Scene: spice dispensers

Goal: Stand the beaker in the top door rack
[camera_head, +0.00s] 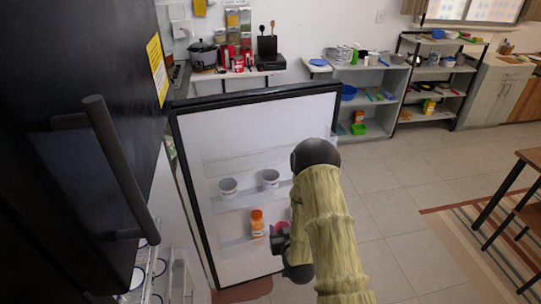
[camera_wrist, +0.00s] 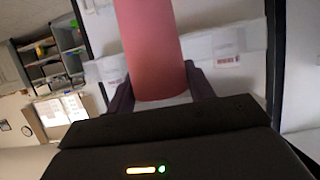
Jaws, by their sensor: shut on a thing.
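A pink beaker (camera_wrist: 150,45) fills the upper middle of the wrist view, between the two fingers of my gripper (camera_wrist: 160,92). My gripper is shut on it. In the head view a small pink part of the beaker (camera_head: 282,227) shows beside my gripper (camera_head: 279,243), in front of the open fridge door (camera_head: 262,115). My arm hides much of that area. The upper door rack with cups (camera_head: 248,199) is above and left of my gripper. Whether the beaker touches the door cannot be told.
Two pale cups, one left (camera_head: 228,187) and one right (camera_head: 270,179), stand in the upper rack. An orange bottle (camera_head: 257,222) stands in the lower rack (camera_head: 234,246), just left of my gripper. The dark fridge body (camera_head: 75,190) is at left. Open floor (camera_head: 400,230) lies at right.

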